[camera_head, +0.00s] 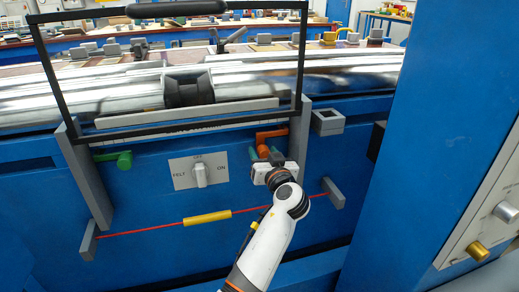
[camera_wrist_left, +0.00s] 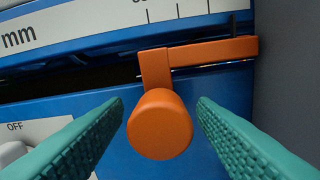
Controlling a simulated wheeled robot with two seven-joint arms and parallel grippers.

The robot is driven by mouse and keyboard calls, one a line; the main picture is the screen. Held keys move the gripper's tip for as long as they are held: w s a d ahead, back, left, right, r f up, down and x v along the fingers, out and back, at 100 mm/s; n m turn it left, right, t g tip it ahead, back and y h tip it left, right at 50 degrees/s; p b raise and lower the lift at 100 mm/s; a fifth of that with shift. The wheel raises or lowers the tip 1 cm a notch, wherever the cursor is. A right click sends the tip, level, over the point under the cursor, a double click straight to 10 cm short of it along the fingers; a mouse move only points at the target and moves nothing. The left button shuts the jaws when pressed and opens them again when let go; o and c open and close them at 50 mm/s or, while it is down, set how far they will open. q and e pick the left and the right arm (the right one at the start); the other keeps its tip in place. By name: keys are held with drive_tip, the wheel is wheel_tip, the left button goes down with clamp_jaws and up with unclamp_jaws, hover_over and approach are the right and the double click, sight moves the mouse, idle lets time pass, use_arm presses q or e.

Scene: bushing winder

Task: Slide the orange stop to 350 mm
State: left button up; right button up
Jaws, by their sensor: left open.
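The orange stop (camera_head: 271,133) sits on the front edge of the blue machine, near the right post of the black frame. In the left wrist view the stop (camera_wrist_left: 160,124) shows a round knob below a bracket, with a flat arm reaching right under a white mm scale (camera_wrist_left: 110,22). The scale's numbers are cut off, so I cannot read the stop's position. My left gripper (camera_head: 264,154) is open. Its teal fingers (camera_wrist_left: 160,104) stand either side of the knob, with a visible gap on both sides. My right gripper is out of view.
A rotary switch (camera_head: 200,173) is left of my gripper. A red cord with a yellow sleeve (camera_head: 207,216) runs below. The black frame (camera_head: 170,134) stands above. A tall blue cabinet (camera_head: 430,130) fills the right.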

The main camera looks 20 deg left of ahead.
use_arm(q)
drive_tip(key=shift+s+d, duration=0.1)
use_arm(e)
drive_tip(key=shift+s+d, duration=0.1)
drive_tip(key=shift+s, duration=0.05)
use_arm(q)
drive_tip(key=shift+c, duration=0.9)
clamp_jaws()
drive_tip(key=s+a, duration=0.1)
drive_tip(key=a, duration=0.1)
drive_tip(key=s+a, duration=0.1)
drive_tip(key=s+a+p, duration=0.1)
drive_tip(key=a, duration=0.1)
drive_tip(key=shift+s+a, duration=0.35)
drive_tip(key=shift+s, duration=0.05)
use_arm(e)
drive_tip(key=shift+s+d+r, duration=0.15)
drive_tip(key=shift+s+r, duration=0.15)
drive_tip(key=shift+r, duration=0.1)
use_arm(q)
drive_tip(key=shift+o, duration=0.9)
unclamp_jaws()
